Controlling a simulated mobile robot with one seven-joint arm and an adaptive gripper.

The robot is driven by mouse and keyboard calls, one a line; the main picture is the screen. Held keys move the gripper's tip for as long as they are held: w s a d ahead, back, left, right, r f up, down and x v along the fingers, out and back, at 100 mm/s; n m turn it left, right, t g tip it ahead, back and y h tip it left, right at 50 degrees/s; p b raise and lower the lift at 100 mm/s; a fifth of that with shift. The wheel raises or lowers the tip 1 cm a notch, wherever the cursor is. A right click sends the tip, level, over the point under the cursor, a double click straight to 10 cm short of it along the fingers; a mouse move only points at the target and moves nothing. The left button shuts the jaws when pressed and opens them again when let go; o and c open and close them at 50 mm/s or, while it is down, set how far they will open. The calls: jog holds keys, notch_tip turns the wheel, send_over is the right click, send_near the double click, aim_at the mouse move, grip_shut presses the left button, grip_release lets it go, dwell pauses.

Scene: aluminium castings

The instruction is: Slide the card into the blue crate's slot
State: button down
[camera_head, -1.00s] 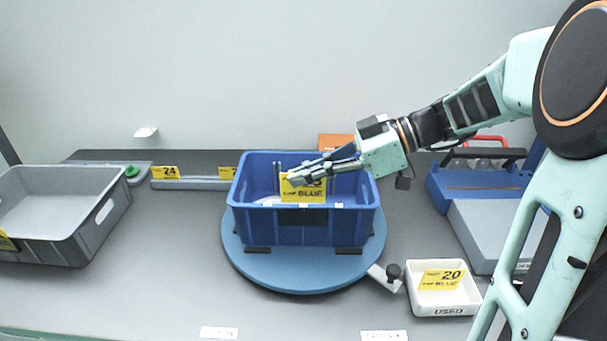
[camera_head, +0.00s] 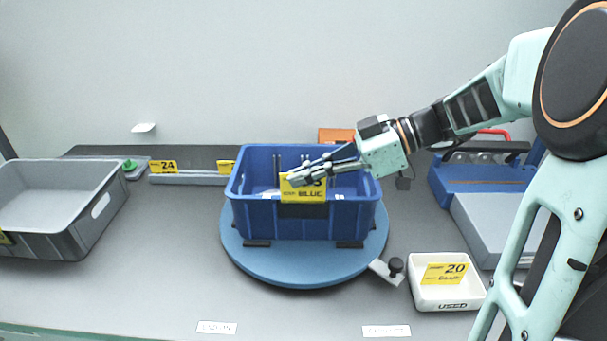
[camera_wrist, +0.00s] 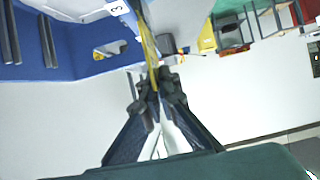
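The blue crate (camera_head: 250,215) stands on a round blue turntable (camera_head: 300,278) in the middle of the bench. My gripper (camera_head: 298,180) is at the crate's front wall, shut on a yellow card (camera_head: 310,195) marked BLUE. The card is upright in front of the wall's upper middle, over a dark slot holder (camera_head: 303,211). Whether its lower edge is inside the slot, I cannot tell. In the wrist view the card (camera_wrist: 148,48) shows edge-on between the fingertips (camera_wrist: 157,85), close beside the crate wall (camera_wrist: 85,55). The fingers hide part of the card's top.
A white USED tray (camera_head: 447,300) with another yellow card (camera_head: 445,274) is at right front, near the turntable's black knob (camera_head: 396,265). A grey crate (camera_head: 95,225) stands left. A rail (camera_head: 190,180) at the back holds yellow cards (camera_head: 163,167). A blue-grey case (camera_head: 485,205) is at right.

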aim_at(281, 200)
jog(key=shift+f+b, duration=1.8)
jog(key=shift+b, duration=0.05)
jog(key=c, duration=2.6)
grip_release()
jog(key=o, duration=0.5)
jog(key=v, duration=1.2)
